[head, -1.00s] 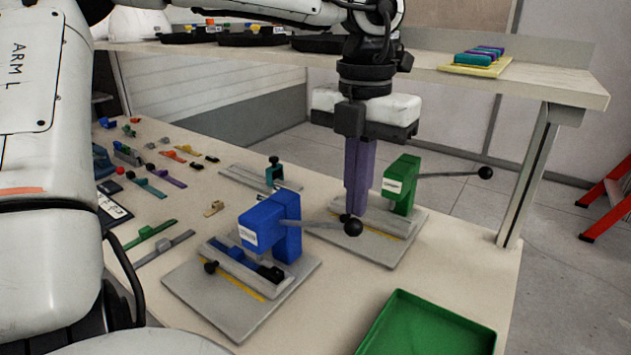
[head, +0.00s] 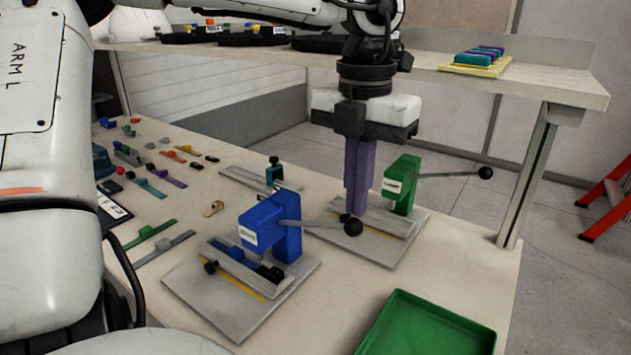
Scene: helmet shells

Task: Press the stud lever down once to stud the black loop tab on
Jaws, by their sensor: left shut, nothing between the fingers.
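A blue press (head: 275,225) stands on a grey plate, with a lever ending in a black ball knob (head: 353,228) to its right. Its white label is too small to read. Blue and black pieces lie in its grey channel; the black piece (head: 270,273) at the right end may be the loop tab. A green press (head: 403,183) behind also has a lever with a black knob (head: 485,173), raised to the right. My left gripper (head: 356,212) points down, its purple fingers shut and empty. Its tips appear just above or behind the blue press's knob; contact cannot be told. My right gripper is out of view.
A green tray (head: 430,295) lies at the front right. Several small coloured parts and a teal clamp fixture (head: 273,172) lie on the table's left and back. A raised shelf (head: 560,84) with black trays and a yellow board (head: 476,64) stands behind.

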